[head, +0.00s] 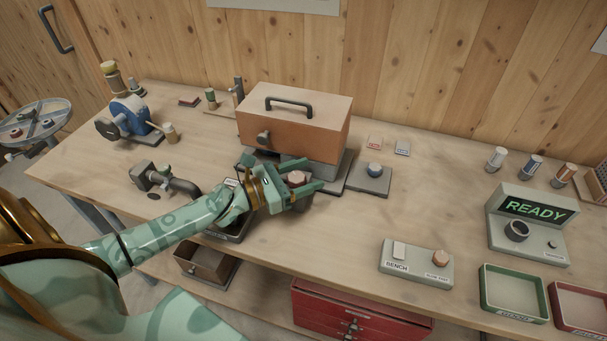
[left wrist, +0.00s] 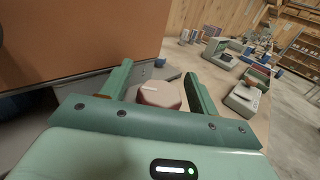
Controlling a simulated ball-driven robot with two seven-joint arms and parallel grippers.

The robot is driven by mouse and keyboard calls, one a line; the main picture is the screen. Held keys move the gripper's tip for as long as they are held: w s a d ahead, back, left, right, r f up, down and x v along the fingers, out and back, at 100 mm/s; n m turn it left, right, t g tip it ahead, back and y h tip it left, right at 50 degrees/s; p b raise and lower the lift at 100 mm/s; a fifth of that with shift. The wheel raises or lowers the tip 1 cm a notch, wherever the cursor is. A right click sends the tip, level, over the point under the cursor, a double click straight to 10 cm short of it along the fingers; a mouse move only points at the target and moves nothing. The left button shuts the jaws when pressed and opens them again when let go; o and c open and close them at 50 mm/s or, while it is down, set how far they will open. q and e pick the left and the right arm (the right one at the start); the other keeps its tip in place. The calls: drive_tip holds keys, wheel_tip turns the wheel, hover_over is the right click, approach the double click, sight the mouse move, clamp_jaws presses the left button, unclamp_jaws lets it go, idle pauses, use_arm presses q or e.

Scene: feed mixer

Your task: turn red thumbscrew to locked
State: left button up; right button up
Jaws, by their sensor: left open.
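The red thumbscrew is a pinkish-red faceted knob with a pale line on its top (left wrist: 160,94). In the head view the thumbscrew (head: 297,178) shows partly, in front of the orange box. My left gripper (head: 318,178) is open, with one finger on each side of the knob. In the left wrist view its fingers (left wrist: 160,80) stand apart with a visible gap to the knob's right. I cannot tell whether the left finger touches it. Any locked marking is hidden. My right gripper is not in view.
The orange box (head: 290,125) with a black handle stands right behind the gripper. The BENCH switch box (head: 415,264) is at the front; bench between is clear.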

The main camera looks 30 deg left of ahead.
use_arm(q)
drive_tip(key=c, duration=1)
drive_tip(key=shift+o, duration=0.2)
drive_tip(key=shift+f+m+g+h+b, duration=0.15)
drive_tip(key=shift+m+g+h+b, duration=0.35)
drive_tip(key=shift+b, duration=0.4)
drive_tip(key=m+g+h+b, duration=0.2)
drive_tip(key=b, duration=0.1)
drive_tip(key=m+g+h+b, duration=0.2)
drive_tip(key=g+b, duration=0.1)
drive_tip(key=m+g+h+b, duration=0.2)
drive_tip(key=b, duration=0.1)
drive_tip(key=shift+s+d+f, duration=0.15)
drive_tip(key=shift+s+d, duration=0.15)
drive_tip(key=shift+s, duration=0.05)
drive_tip(key=shift+s+r+m+g+h+b, duration=0.15)
drive_tip(key=shift+m+g+h+b, duration=0.1)
drive_tip(key=shift+m+g+b, duration=0.55)
drive_tip(key=shift+s+r+m+g+h+b, duration=0.15)
drive_tip(key=shift+m+g+h+b, duration=0.2)
drive_tip(key=shift+g, duration=0.75)
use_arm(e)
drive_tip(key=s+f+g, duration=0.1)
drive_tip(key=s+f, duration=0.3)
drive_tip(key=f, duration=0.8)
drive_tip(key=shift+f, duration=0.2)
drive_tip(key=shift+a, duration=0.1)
use_arm(q)
drive_tip(key=o, duration=1)
drive_tip(key=shift+c, duration=0.2)
